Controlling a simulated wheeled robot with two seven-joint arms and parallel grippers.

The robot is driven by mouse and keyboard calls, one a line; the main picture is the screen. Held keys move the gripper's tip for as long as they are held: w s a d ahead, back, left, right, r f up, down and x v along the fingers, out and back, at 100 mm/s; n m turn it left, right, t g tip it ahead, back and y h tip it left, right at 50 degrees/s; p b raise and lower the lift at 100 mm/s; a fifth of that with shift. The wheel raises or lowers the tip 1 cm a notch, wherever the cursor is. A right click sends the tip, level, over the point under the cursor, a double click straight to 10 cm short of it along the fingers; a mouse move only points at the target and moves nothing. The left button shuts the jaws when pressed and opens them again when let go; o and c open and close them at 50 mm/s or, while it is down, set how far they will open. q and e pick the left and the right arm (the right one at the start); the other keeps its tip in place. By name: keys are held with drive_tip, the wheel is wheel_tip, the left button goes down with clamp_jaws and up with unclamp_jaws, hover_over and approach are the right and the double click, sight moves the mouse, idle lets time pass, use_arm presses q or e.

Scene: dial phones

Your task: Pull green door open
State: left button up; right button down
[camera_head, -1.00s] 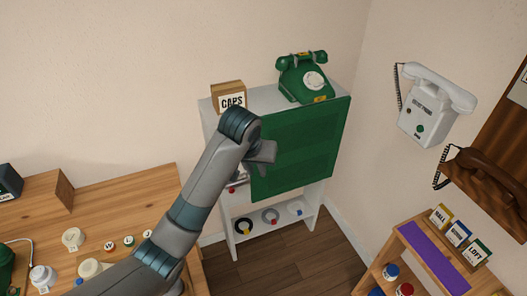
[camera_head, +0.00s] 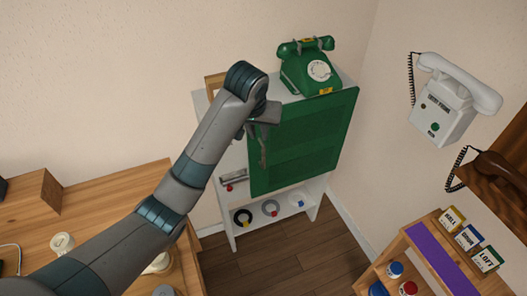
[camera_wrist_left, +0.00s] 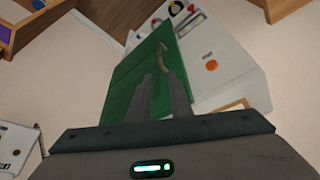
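The green door (camera_head: 305,140) is a flat panel on the front of the white cabinet (camera_head: 229,212). It covers the right part of the front and reaches past the cabinet's right side; shelf space shows left of it. My left gripper (camera_head: 264,158) is at the door's left edge, fingers pointing down. In the left wrist view, the two fingers (camera_wrist_left: 156,66) are apart, with green door (camera_wrist_left: 125,85) seen between and beside them. I cannot tell whether they touch it. My right gripper is not in view.
A green dial phone (camera_head: 310,68) stands on the cabinet top. A silver item (camera_head: 233,178) and several rolls lie on the shelves. A wooden desk (camera_head: 100,205) is at left. A wooden rack (camera_head: 425,255) and a white wall phone (camera_head: 452,100) are at right. The floor before the cabinet is clear.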

sight(263, 151)
use_arm(q)
drive_tip(key=p+x, duration=0.3)
drive_tip(key=x, duration=1.3)
drive_tip(key=shift+r+p, duration=0.1)
drive_tip(key=shift+p, duration=0.2)
drive_tip(key=shift+x, duration=0.95)
clamp_jaws()
